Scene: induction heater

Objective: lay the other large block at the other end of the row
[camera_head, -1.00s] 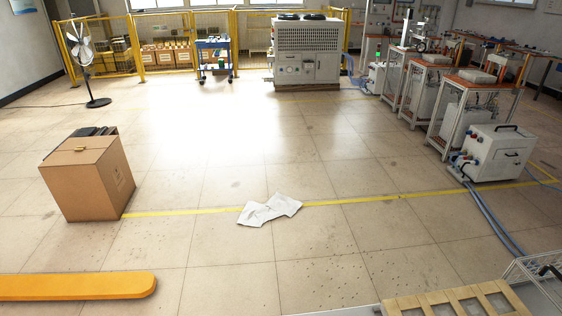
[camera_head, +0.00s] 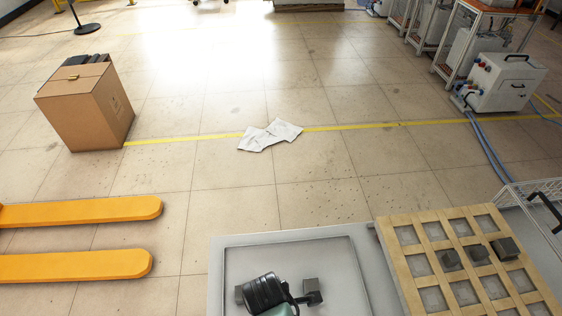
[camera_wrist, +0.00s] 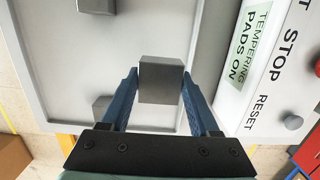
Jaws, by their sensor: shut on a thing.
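My gripper (camera_wrist: 161,92) has its two blue fingers on either side of a grey block (camera_wrist: 161,76) in the wrist view. It is shut on this block, over the pale tray (camera_head: 226,262). In the head view, my dark gripper body hides most or all of the held block. Two other grey blocks lie in the tray, one right of my gripper (camera_head: 311,285) and one left of it (camera_head: 239,295). On the wooden grid (camera_head: 408,236) a row holds two smaller dark blocks (camera_head: 450,259) (camera_head: 478,253) and a larger block (camera_head: 505,248) at its right end.
A panel marked STOP and RESET (camera_wrist: 268,70) stands beside the tray. A white wire basket (camera_head: 535,195) is right of the grid. Yellow forks (camera_head: 75,265), a cardboard box (camera_head: 85,108) and a crumpled sheet (camera_head: 270,135) are on the floor.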

